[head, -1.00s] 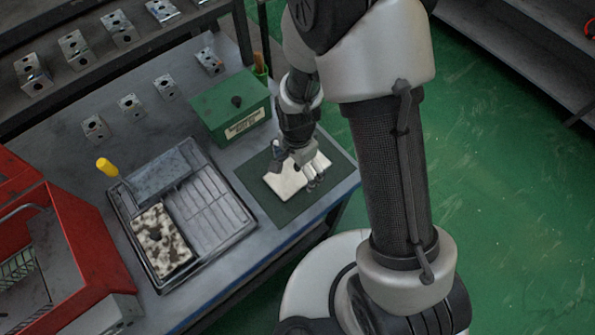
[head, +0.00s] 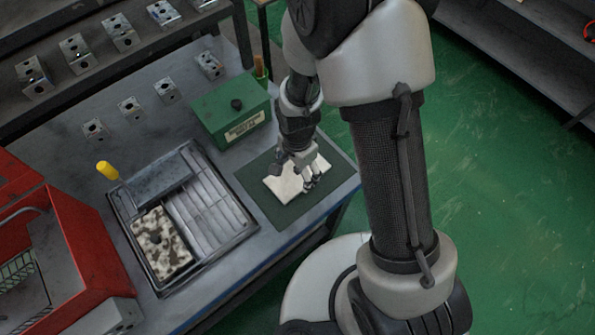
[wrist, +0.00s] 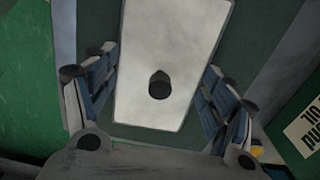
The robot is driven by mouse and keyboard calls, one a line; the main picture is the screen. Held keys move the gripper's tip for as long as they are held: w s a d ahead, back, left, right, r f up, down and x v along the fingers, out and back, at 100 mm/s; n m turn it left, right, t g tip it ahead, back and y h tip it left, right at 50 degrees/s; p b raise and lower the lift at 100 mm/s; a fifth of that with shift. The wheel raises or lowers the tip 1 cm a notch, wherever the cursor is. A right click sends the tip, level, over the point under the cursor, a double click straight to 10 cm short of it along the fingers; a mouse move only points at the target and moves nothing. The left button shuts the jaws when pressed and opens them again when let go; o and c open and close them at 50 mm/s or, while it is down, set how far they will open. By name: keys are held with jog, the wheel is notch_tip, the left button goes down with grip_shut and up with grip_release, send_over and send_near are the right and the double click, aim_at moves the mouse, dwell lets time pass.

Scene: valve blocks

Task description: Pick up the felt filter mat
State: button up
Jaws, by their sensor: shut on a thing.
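The felt filter mat (head: 285,188) is a pale, flat rectangular pad with a dark round knob. It lies on a dark green sheet (head: 282,213) at the right end of the bench. In the wrist view the mat (wrist: 172,50) fills the middle, with its knob near the lower edge. My gripper (head: 297,168) is at the mat from above, with a finger on each side of it, and is shut on it. The wrist view does not show finger contact clearly. My gripper hides part of the mat in the head view.
A green box (head: 232,112) with a black knob stands close behind the sheet. A red case (head: 60,240) stands at far left. Metal valve blocks (head: 131,108) line the back.

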jog(key=shift+r, duration=0.15)
notch_tip(320, 180, up, 20)
jog(key=p, duration=0.7)
jog(key=w+d+f+n, duration=0.2)
jog(key=w+d+n, duration=0.3)
jog(key=d+n, duration=0.5)
jog(key=shift+w+d+f+n, duration=0.15)
jog(key=shift+w+d+n, duration=0.15)
jog(key=shift+w+d, duration=0.05)
